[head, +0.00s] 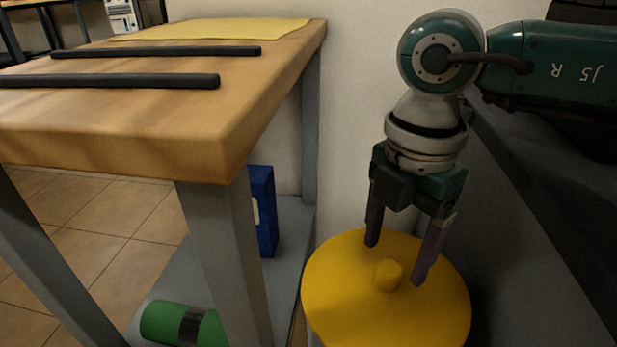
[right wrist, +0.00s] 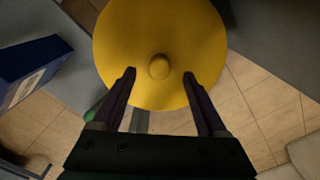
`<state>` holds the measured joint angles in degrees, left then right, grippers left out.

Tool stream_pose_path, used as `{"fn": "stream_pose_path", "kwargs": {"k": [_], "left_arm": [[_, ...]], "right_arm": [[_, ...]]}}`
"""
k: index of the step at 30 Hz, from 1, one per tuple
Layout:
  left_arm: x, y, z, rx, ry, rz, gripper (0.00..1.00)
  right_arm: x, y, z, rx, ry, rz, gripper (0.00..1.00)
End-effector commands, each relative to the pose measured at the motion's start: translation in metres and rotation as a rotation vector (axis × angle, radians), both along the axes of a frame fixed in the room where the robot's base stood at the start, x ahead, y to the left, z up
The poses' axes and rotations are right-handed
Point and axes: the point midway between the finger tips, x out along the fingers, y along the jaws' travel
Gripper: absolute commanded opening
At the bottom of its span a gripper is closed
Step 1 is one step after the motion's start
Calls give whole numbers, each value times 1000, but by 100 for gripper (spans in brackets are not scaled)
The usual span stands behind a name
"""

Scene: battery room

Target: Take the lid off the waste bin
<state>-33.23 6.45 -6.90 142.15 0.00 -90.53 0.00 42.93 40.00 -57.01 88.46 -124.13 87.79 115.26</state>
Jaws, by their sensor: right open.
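A round yellow lid (head: 340,300) with a small knob (head: 389,275) in its middle sits on the waste bin at the lower right of the head view. The bin's body is almost wholly hidden under the lid. My right gripper (head: 396,262) points down over the lid, open and empty, its two fingers apart near the knob. In the right wrist view the lid (right wrist: 120,45) and its knob (right wrist: 159,67) show ahead of the open fingertips, with the knob between their lines. Whether the fingertips touch the lid I cannot tell. My left gripper is not in view.
A wooden-topped workbench (head: 240,110) stands left of the bin, with two black bars (head: 110,81) and a yellow sheet (head: 215,29) on it. On its lower shelf are a blue box (head: 263,210) and a green cylinder (head: 163,321). A dark grey surface (head: 530,190) stands close on the right.

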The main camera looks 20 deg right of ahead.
Motion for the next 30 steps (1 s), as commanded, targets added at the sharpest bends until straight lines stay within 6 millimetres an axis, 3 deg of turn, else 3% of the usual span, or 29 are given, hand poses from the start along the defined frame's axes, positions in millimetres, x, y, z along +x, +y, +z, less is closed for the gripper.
{"fn": "stream_pose_path", "kwargs": {"k": [1, 3, 11, 30], "left_arm": [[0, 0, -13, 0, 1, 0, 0], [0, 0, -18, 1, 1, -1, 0], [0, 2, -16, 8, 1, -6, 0], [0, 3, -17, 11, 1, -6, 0]], "right_arm": [[0, 0, -16, 0, 1, 0, 76], [0, 0, -24, 0, 2, 1, 76], [0, 0, -24, 1, 0, 1, 76], [0, 0, -24, 1, 0, 1, 4]]}}
